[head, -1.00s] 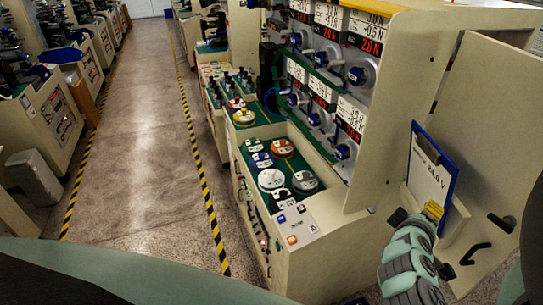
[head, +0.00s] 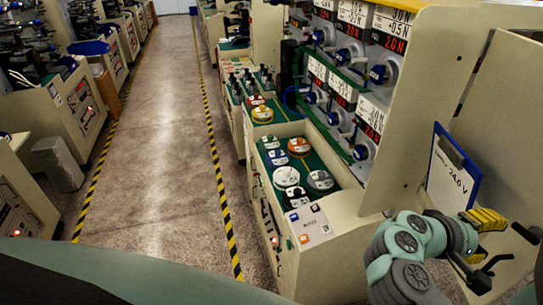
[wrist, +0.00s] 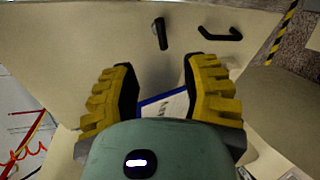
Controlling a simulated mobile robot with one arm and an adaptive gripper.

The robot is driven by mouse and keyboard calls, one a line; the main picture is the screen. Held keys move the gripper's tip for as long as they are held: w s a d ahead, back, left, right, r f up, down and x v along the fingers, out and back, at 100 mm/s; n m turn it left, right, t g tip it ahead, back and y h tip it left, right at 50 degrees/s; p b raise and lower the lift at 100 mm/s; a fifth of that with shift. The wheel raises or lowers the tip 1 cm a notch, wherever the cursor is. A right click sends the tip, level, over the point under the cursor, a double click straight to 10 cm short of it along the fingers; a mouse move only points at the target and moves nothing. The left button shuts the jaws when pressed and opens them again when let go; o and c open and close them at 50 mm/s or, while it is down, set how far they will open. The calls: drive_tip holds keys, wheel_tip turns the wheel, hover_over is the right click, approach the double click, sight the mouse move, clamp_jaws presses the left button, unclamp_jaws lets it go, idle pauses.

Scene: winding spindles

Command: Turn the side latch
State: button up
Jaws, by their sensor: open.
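The side latch is a short black lever on the beige side panel. In the wrist view the latch (wrist: 160,33) stands beyond the fingertips, left of a bent black pull handle (wrist: 220,35). In the head view the latch (head: 527,233) is at the right edge, above and right of the pull handle (head: 496,263). My gripper (wrist: 160,85) is open, with its yellow fingers spread and nothing held. The fingers do not touch the latch in the wrist view. In the head view my gripper (head: 486,221) is just below the clipboard and left of the latch.
A blue clipboard (head: 473,176) marked 24.0 V hangs on the side panel (head: 513,120), close to my gripper. The machine's bench with spools (head: 286,178) stands to the left. The aisle floor (head: 170,180) is clear between yellow-black tape lines.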

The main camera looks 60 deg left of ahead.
sight(527, 237)
drive_tip(key=b+x, duration=0.4)
drive_tip(key=x, duration=0.8)
drive_tip(key=shift+s, duration=0.1)
drive_tip(key=shift+x, duration=1.1)
drive_tip(key=shift+a, duration=0.1)
drive_tip(key=shift+o, duration=0.4)
clamp_jaws()
